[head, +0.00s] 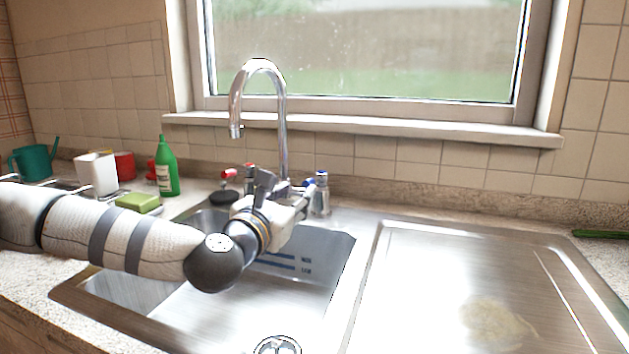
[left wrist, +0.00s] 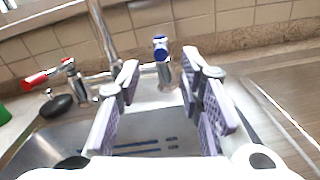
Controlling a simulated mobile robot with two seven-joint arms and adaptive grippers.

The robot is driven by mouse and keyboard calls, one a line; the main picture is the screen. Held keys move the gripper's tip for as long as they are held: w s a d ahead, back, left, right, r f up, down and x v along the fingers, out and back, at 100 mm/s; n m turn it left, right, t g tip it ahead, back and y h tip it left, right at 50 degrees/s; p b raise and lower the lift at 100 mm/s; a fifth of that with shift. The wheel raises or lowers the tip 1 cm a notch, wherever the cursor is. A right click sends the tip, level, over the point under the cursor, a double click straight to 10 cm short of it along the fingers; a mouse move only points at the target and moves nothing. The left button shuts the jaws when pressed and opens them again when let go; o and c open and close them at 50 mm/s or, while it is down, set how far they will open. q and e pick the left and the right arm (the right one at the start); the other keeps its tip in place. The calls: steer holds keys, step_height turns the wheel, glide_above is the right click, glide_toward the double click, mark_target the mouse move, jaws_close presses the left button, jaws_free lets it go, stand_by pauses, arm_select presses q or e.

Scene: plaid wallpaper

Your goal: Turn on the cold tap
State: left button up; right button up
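The cold tap (head: 321,196), a chrome tap with blue on its top, stands at the back of the sink, right of the tall curved spout (head: 283,130). In the left wrist view the cold tap (left wrist: 161,50) appears upright between and beyond the finger tips. My left gripper (head: 301,194) is just left of the cold tap and in front of it. In the left wrist view the left gripper (left wrist: 160,66) is open, with its purple-grey pads apart and nothing between them. I cannot tell whether a finger touches the tap. No water shows at the spout. My right gripper is not in view.
The red-handled tap (head: 229,174) stands left of the spout. A green bottle (head: 167,170), a green sponge (head: 138,202) and a white cup (head: 97,173) are on the left counter. The window sill (head: 400,127) runs behind.

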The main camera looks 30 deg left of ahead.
mark_target(310, 183)
arm_select(q)
steer(key=x, duration=0.8)
steer(key=shift+w+f+b, duration=0.15)
steer(key=shift+w+b, duration=0.15)
steer(key=shift+w, duration=0.05)
jaws_close()
